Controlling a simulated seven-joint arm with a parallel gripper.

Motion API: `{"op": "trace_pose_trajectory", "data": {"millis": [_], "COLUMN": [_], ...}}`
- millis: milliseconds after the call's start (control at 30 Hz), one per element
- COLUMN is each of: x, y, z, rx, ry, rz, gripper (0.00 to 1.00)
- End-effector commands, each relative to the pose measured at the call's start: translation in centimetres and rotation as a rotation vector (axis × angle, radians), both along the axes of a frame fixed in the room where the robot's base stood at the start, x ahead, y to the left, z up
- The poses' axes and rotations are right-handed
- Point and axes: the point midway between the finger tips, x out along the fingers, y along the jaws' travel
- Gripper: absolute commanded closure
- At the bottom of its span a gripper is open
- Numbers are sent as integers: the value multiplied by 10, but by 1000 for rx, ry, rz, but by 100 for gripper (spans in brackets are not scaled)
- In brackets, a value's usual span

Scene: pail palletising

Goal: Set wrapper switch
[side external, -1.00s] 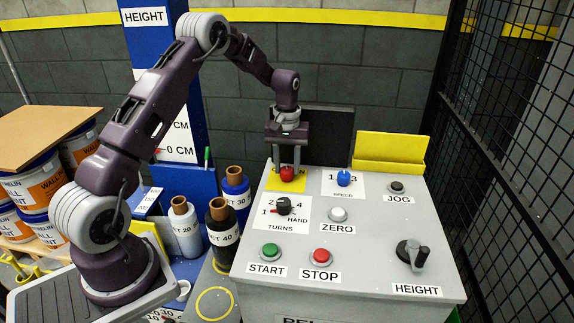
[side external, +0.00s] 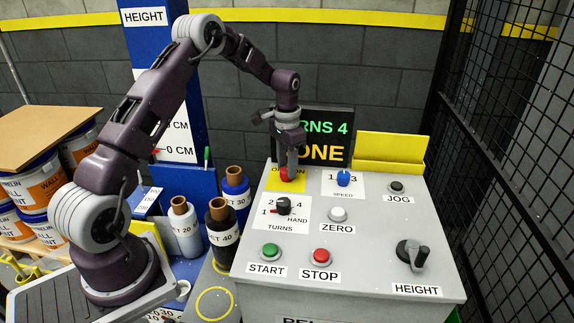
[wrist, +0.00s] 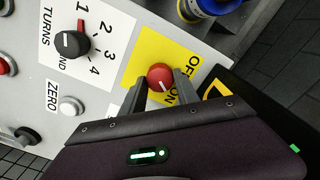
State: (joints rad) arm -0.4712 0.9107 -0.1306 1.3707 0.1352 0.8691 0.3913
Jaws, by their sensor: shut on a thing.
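The red rotary switch (side external: 286,174) sits on a yellow OFF/ON plate (side external: 270,184) at the back left of the grey control panel. My gripper (side external: 290,170) points down at it, with its fingers closed on the red knob. In the wrist view the red knob (wrist: 160,78) lies between the two fingertips of my gripper (wrist: 160,85). Its white pointer mark slants toward the ON side of the yellow plate (wrist: 150,50). The display (side external: 328,137) behind the panel is lit; its visible part reads "RNS 4" in green and "ONE" in amber.
The black TURNS knob (side external: 284,206), blue SPEED knob (side external: 343,178) and white ZERO button (side external: 338,214) are close by. Green START (side external: 270,251) and red STOP (side external: 321,256) are nearer the front. Film rolls (side external: 222,225) stand left of the panel. A mesh fence (side external: 500,130) is at right.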

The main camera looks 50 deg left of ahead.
Motion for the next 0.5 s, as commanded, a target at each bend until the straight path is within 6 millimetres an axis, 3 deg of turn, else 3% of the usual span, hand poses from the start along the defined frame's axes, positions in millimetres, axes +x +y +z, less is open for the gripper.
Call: {"op": "trace_pose_trajectory", "data": {"millis": [500], "x": [0], "y": [0], "z": [1], "rx": [1], "ry": [-1], "rz": [-181], "gripper": [100]}}
